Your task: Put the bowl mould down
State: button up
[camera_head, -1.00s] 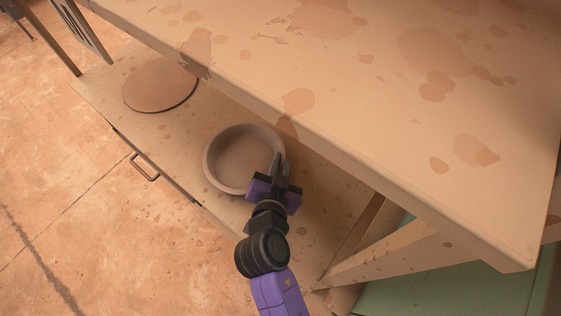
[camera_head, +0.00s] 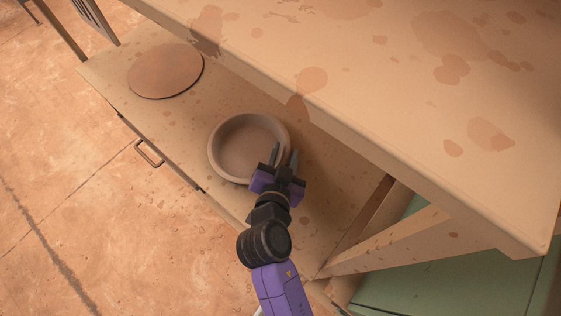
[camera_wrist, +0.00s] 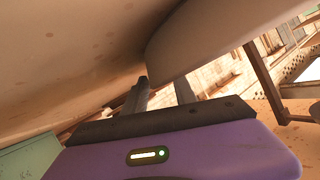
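The bowl mould (camera_head: 240,150) is a round, shallow, brownish dish with a thick rim. It sits upright on the lower shelf (camera_head: 325,200) of the table in the head view. My gripper (camera_head: 284,152) is at the mould's right rim, with its two fingers spread apart. One finger shows over the inner side of the rim and the other outside it. In the wrist view my gripper (camera_wrist: 162,88) also shows a gap between the fingers. The mould's pale outer wall (camera_wrist: 215,45) is close there and hides part of the right finger. Whether a finger touches the rim is unclear.
A flat brown disc (camera_head: 166,71) lies on the shelf to the upper left. The stained tabletop (camera_head: 400,70) overhangs the shelf. A diagonal wooden brace (camera_head: 390,240) and a green surface (camera_head: 440,280) are at the right. A drawer handle (camera_head: 148,153) sticks out at the front.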

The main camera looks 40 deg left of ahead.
jog(key=b+v, duration=0.1)
jog(key=v, duration=1)
jog(key=shift+s+d+r+b, duration=0.1)
jog(key=shift+s+d+b, duration=0.05)
jog(key=shift+b, duration=0.2)
jog(key=shift+s, duration=0.1)
